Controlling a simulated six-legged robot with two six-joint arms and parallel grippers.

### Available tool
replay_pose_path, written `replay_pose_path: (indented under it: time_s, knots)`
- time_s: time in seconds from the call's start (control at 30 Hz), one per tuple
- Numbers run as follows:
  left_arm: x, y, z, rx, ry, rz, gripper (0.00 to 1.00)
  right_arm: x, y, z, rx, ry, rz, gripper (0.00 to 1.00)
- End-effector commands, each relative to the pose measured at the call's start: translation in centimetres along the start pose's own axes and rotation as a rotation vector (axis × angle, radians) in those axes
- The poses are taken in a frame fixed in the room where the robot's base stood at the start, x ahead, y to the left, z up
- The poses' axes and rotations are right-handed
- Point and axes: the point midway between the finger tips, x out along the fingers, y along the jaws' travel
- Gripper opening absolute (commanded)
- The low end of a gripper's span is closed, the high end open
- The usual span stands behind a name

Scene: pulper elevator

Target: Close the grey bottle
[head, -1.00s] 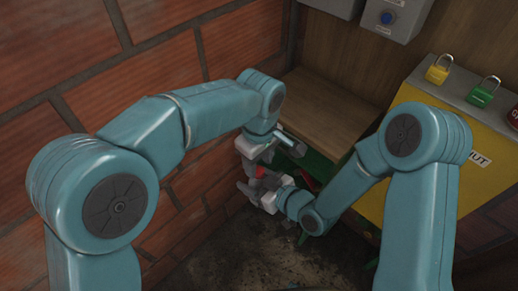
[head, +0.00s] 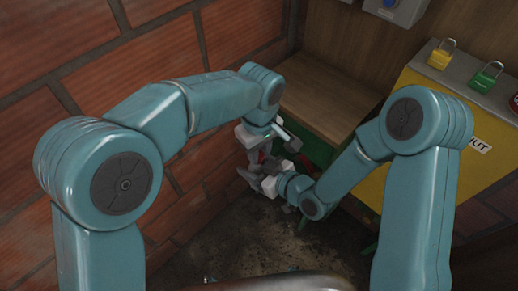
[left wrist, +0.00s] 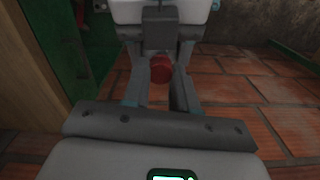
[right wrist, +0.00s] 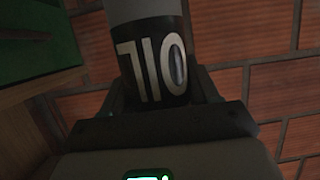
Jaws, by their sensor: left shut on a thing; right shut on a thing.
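The grey bottle (right wrist: 143,12) with a black OIL label, its letters upside down, fills the upper middle of the right wrist view. My right gripper (head: 248,177) is shut on it. My left gripper (head: 254,154) points down just above the right one. A round red cap (left wrist: 160,70) shows between the left gripper's fingers, which are shut on it. The right gripper's pale body shows beyond it in the left wrist view. The bottle's mouth is hidden, so I cannot tell whether the cap touches it.
A brick wall (head: 70,45) stands close on the left. A wooden bench (head: 320,100) is behind the grippers. A yellow box (head: 425,95) with a yellow padlock (head: 440,56) and a green padlock (head: 486,77) stands right. The dirty floor (head: 255,240) below is open.

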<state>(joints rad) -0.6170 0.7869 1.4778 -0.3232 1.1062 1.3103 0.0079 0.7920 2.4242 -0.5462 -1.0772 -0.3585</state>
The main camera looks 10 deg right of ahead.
Motion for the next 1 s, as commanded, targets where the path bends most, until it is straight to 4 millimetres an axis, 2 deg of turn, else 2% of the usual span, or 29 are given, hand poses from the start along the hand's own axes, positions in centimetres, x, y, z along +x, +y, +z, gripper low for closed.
replay_pose_path:
  time_s: [0.13, 0.37, 0.4, 0.47, 0.5, 0.77, 1.0]
  knots:
    - [0.0, 0.0, 0.0, 0.130, 0.000, 0.001, 0.00, 0.0, 0.0, 0.0, -0.001, 0.001, -0.001, 0.00]
    - [0.0, 0.0, 0.0, 0.137, 0.000, 0.001, 0.00, 0.0, 0.0, 0.0, -0.001, 0.001, -0.001, 0.00]
    - [0.0, 0.0, 0.0, 0.136, 0.000, 0.001, 0.30, 0.0, 0.0, 0.0, -0.001, 0.001, -0.001, 0.00]
    - [0.0, 0.0, 0.0, 0.136, 0.000, 0.001, 0.50, 0.0, 0.0, 0.0, -0.001, 0.001, -0.001, 0.00]
    - [0.0, 0.0, 0.0, 0.136, 0.000, 0.001, 0.53, 0.0, 0.0, 0.0, -0.001, 0.001, -0.001, 0.00]
    - [-0.1, 0.0, 0.0, 0.135, 0.001, 0.001, 0.53, 0.0, 0.0, 0.0, -0.001, 0.001, 0.000, 0.00]
    - [-3.1, 0.1, 0.0, 0.136, 0.003, 0.003, 0.53, 0.0, 0.0, 0.0, -0.001, 0.001, 0.000, 0.00]
